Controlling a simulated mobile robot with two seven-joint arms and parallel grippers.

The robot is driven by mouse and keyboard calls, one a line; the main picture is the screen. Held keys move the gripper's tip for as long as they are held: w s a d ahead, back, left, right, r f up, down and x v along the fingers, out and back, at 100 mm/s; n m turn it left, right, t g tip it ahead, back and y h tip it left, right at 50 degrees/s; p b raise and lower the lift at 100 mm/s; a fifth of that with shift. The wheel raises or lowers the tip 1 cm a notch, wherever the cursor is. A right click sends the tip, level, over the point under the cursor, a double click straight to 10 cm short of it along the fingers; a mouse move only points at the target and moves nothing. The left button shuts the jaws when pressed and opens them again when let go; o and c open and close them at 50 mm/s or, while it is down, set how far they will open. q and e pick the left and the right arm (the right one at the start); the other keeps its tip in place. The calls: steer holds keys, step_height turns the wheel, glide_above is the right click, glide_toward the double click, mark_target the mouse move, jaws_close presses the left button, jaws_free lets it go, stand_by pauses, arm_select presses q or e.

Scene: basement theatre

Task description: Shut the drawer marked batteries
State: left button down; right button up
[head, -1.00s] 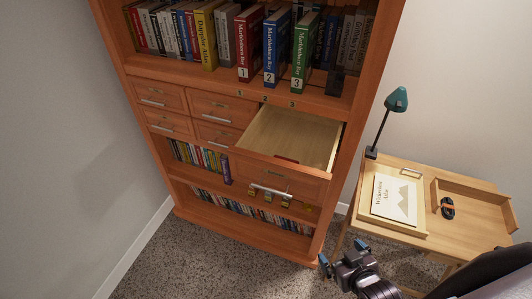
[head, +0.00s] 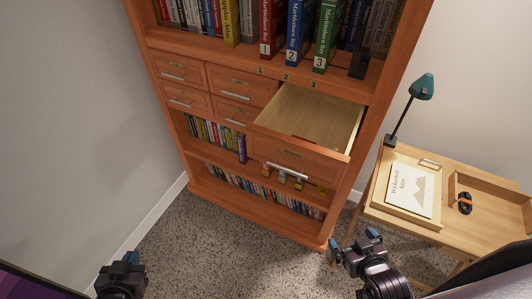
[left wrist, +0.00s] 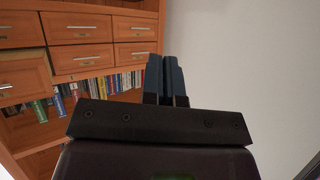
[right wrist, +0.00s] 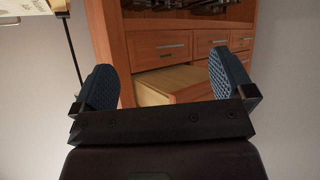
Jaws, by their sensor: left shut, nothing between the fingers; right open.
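An open drawer (head: 302,160) with a silver bar handle juts out of the wooden cabinet (head: 359,190) at its right side in the head view. Its inside looks empty, and the label on its front is too small to read. It also shows between my fingers in the right wrist view (right wrist: 170,86). My right gripper (head: 354,246) is open and empty, in front of and below the drawer, apart from it. My left gripper (head: 128,258) is shut and empty at the lower left, away from the cabinet. It also shows in the left wrist view (left wrist: 166,80).
Several shut drawers (head: 188,97) sit left of the open one. Books (head: 297,30) stand on the shelf above. A small desk (head: 462,228) with a teal lamp (head: 422,87) stands at the right. Carpet (head: 240,250) is clear in front of the cabinet.

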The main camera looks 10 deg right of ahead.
arm_select(q)
steer(key=w+d+r+m+t+h+b, duration=0.2)
steer(key=w+d+r, duration=0.1)
steer(key=w+d, duration=0.35)
steer(key=m+h+b, duration=0.4)
steer(key=m+h, duration=0.5)
steer(key=m, duration=1.3)
glide_toward(252, 143)
steer(key=x, duration=0.6)
steer(key=shift+w+d, duration=0.1)
steer(key=shift+w+d+b, duration=0.3)
steer(key=shift+w+d, duration=0.05)
steer(key=shift+w, duration=0.15)
arm_select(e)
step_height(252, 143, down, 8)
steer(key=shift+s, duration=0.15)
steer(key=shift+s+f, duration=0.1)
